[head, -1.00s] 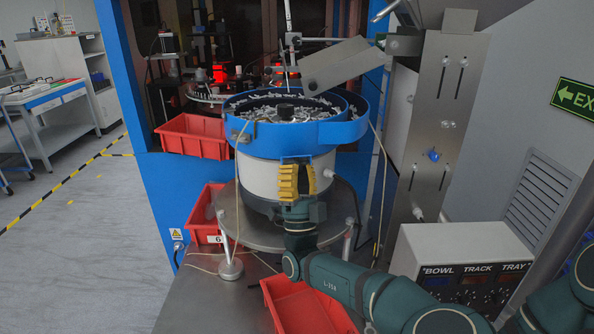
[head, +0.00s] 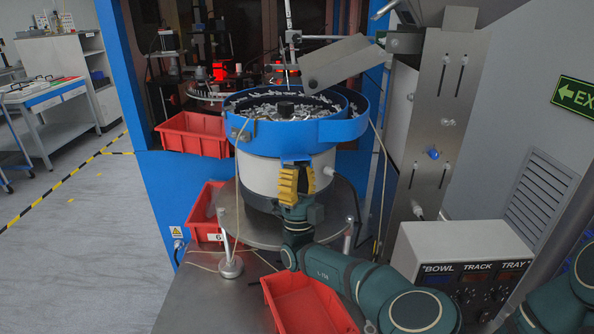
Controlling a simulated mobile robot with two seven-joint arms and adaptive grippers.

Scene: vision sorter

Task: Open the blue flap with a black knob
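My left gripper (head: 297,182) has yellow finger pads and points up in front of the round feeder bowl. Its two fingers stand apart with a narrow gap between them, and I see nothing held there. The blue bowl rim (head: 340,131) is just above and behind the fingertips; I cannot tell whether they touch it. A black round piece (head: 285,108) stands in the middle of the bowl among many small pale parts. I cannot clearly make out a separate blue flap with a black knob. My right gripper is out of view.
A control box (head: 462,262) stands at the right, below an upright metal plate (head: 440,110). A grey tilted chute (head: 343,66) hangs over the bowl. The floor at left is clear.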

